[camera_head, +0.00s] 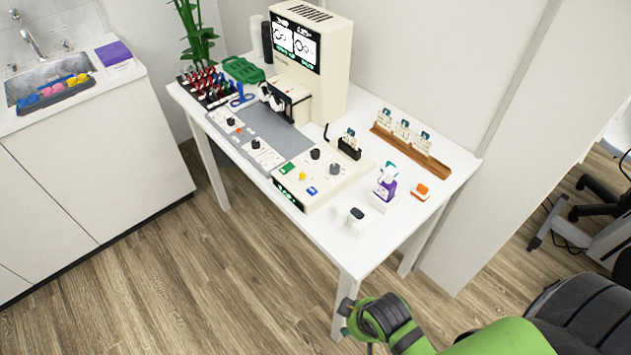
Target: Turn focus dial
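A cream eye-test machine (325,65) with a lit black-framed screen (296,42) stands at the back of the white table. A cream control box (301,187) in front of it carries a black dial (315,154), a grey dial (335,168) and green, yellow and blue buttons. A flat panel on the grey mat (275,130) has two more dark knobs (231,121) (255,143). Labels are too small to read, so I cannot tell which is the focus dial. My green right arm enters at the lower right, away from the dials; its fingers are not clear. My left gripper is not visible.
A rack of lenses (208,88) and a green case (243,70) are at the table's left. A wooden card holder (410,150), purple-labelled bottle (386,184) and orange-and-white block (421,191) are at the right. A sink counter stands left; the floor in front is clear.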

